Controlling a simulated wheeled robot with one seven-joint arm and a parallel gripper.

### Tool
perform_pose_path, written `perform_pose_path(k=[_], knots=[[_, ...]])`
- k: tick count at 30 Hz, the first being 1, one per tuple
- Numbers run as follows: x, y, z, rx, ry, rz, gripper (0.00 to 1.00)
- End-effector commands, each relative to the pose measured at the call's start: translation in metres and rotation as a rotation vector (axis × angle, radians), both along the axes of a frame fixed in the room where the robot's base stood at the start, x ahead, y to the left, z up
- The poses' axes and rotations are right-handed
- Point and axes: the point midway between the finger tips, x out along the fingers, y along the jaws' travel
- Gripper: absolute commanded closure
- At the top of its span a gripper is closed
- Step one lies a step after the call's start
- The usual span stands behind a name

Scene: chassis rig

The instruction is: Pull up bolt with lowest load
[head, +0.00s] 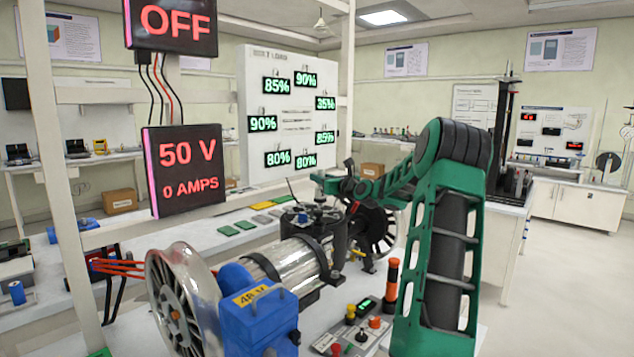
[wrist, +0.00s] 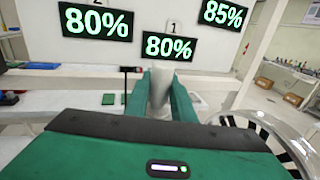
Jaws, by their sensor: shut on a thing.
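The load board (head: 252,95) in the head view shows several percent signs. The lowest reading is the 35% sign (head: 325,103) at its right side; the others read 80%, 85% or 90%. In the wrist view, my gripper (wrist: 160,84) has its two green fingers closed around a pale grey, roughly cylindrical piece (wrist: 158,98). It may be a bolt, but I cannot tell for sure. In this view it lies in front of the 80% sign marked 1 (wrist: 168,47).
The rig has a polished motor drum (head: 285,262), a near spoked wheel (head: 172,300) and a far wheel (head: 378,235). A blue 48 V box (head: 258,318) stands in front. Signs at left read OFF (head: 175,22), and 50 V, 0 AMPS (head: 183,168). A control box (head: 350,335) sits low.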

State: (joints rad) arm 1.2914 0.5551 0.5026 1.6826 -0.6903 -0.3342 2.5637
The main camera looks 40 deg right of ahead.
Motion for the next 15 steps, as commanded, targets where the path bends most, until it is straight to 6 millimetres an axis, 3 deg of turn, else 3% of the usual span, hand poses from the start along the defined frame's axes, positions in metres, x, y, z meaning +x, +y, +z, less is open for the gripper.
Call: perform_pose_path(k=[15], knots=[[0.0008,0.0009,-0.0041,0.0,-0.001,0.001,0.97]])
